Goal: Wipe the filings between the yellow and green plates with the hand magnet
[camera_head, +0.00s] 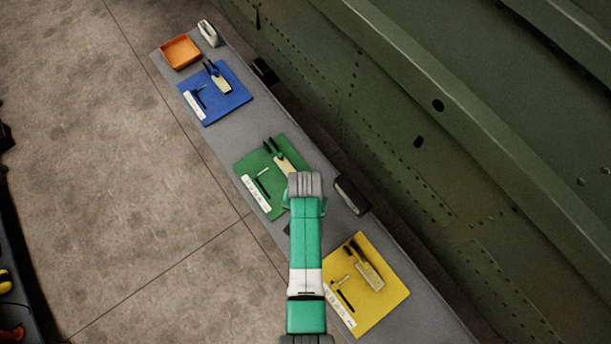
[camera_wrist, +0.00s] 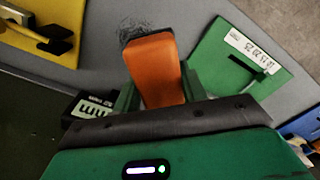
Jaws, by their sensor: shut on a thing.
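My gripper (camera_wrist: 160,88) is shut on the hand magnet (camera_wrist: 155,68), an orange block with a dark far end, in the wrist view. Dark filings (camera_wrist: 133,27) lie scattered on the grey bench right by the magnet's far end; I cannot tell whether it touches them. The yellow plate (camera_wrist: 40,50) is at upper left and the green plate (camera_wrist: 222,62) at right. In the head view the yellow plate (camera_head: 392,290) is lower right and the green plate (camera_head: 244,170) in the middle. My arm hides the gripper, magnet and filings there.
The narrow grey bench (camera_head: 232,133) runs along a dark green fuselage wall (camera_head: 400,120). Tools lie on the plates, including the blue plate (camera_head: 232,105). An orange tray (camera_head: 180,52) stands at the far end. A dark box (camera_head: 351,194) sits at the bench's wall side.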

